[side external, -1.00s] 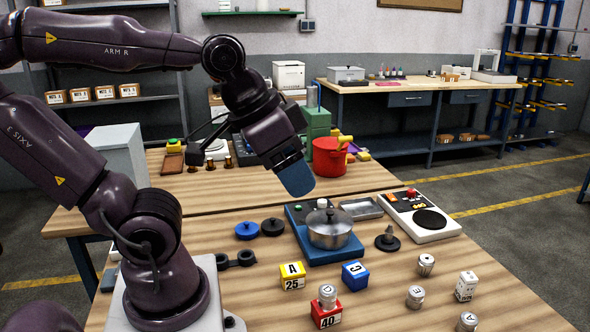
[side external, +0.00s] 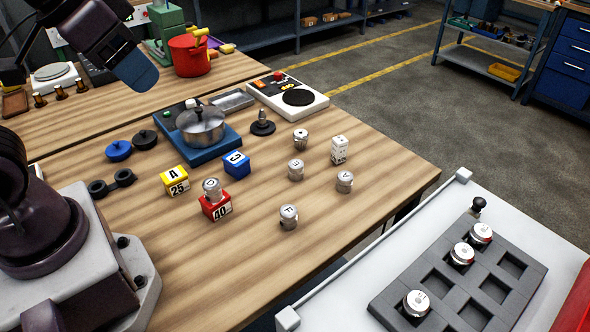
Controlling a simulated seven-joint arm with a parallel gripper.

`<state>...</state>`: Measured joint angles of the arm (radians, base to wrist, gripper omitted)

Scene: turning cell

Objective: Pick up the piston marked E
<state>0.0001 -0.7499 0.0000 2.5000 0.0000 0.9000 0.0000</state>
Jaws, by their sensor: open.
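Several metal pistons stand upright on the wooden table in the side view. The piston that appears marked E (side external: 296,169) stands right of the blue block, its small letter turned sideways. Near it stand a piston with an unclear mark (side external: 300,138), one marked like V or A (side external: 344,181) and one marked like F (side external: 289,216). A piston marked like D (side external: 211,188) sits on the red block numbered 40 (side external: 217,208). My gripper (side external: 140,75), with a blue end, hangs open and empty at the upper left, well away from the pistons.
A white dotted block (side external: 339,149) stands close behind the pistons. Yellow (side external: 174,181) and blue (side external: 236,164) blocks and a pot (side external: 201,126) lie to the left. The table front is clear.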

